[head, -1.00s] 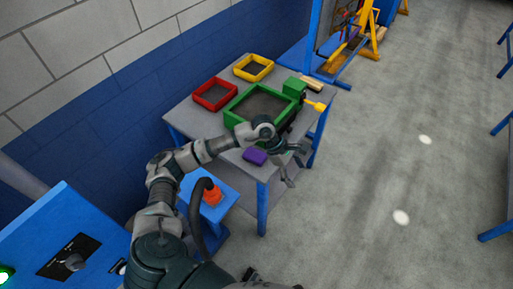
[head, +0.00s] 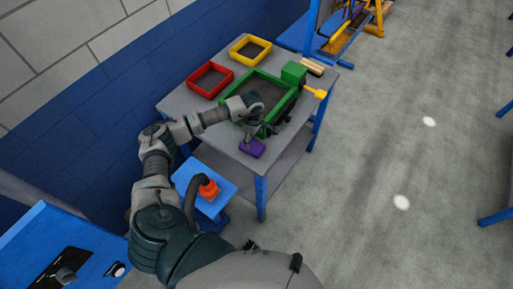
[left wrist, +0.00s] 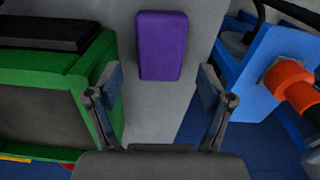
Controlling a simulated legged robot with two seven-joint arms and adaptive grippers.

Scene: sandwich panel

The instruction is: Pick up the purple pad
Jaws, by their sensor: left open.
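The purple pad (head: 252,148) lies on the grey table near its front edge, in front of the green tray. It also shows in the left wrist view (left wrist: 162,46), at the top middle on the grey tabletop. My left gripper (head: 250,132) is just above and behind the pad in the head view. In the left wrist view its two fingers (left wrist: 161,85) are spread wide with nothing between them, and the pad lies ahead between their lines. My right gripper is not in view.
The green tray (head: 292,98) stands beside the gripper, with red (head: 192,84) and yellow (head: 250,38) frames behind it. A blue stand (head: 205,205) with an orange fitting (head: 209,189) is by the table's left front. Open floor lies to the right.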

